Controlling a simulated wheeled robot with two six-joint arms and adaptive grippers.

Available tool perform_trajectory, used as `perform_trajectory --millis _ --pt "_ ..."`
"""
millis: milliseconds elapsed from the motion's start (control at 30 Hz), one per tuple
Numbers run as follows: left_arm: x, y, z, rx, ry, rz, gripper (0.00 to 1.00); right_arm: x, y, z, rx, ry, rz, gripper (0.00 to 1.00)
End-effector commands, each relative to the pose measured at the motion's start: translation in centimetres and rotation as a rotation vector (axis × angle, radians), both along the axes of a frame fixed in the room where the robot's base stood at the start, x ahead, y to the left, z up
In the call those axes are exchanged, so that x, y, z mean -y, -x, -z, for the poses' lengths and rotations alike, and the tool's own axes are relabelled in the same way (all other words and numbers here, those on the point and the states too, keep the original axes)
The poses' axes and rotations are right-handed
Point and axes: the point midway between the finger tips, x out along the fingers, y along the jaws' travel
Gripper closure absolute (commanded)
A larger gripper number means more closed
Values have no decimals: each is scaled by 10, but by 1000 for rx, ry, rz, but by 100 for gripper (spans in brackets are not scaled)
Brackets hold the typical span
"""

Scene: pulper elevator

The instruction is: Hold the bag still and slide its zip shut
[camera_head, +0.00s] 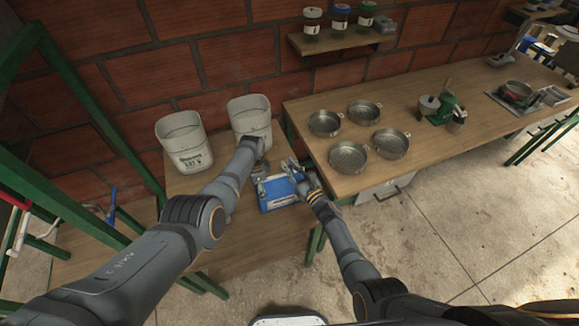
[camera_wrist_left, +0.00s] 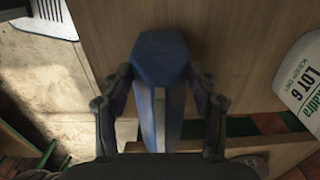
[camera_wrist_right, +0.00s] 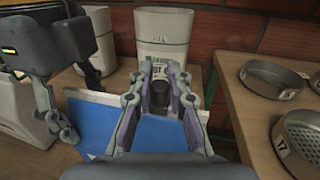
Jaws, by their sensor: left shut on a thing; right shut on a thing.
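The blue bag (camera_head: 279,195) with a pale edge and a label stands at the right end of the low wooden table in the head view. My left gripper (camera_head: 262,174) is shut on the bag's left side; in the left wrist view the blue bag (camera_wrist_left: 160,58) shows edge-on between its fingers. My right gripper (camera_head: 294,170) is at the bag's top edge. In the right wrist view its fingers close around a small dark piece (camera_wrist_right: 160,93), which looks like the zip's slider. The zip line itself is mostly hidden by my fingers.
Two white buckets (camera_head: 184,146) (camera_head: 250,121) stand behind the bag near the brick wall. A higher table to the right holds several metal sieves (camera_head: 349,157) and a green hand mill (camera_head: 441,110). Green frame bars stand at left.

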Motion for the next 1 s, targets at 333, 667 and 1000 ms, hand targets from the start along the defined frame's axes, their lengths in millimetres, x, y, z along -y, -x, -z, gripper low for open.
perform_trajectory --millis 333,667,1000 --pt "-2 3 3 -7 -2 -2 96 37 -11 1 0 2 1 100" --pt "-3 3 4 -8 -5 -2 96 37 -11 1 -1 2 3 62" --pt "-3 3 4 -9 -5 -1 96 37 -9 1 0 1 2 59"
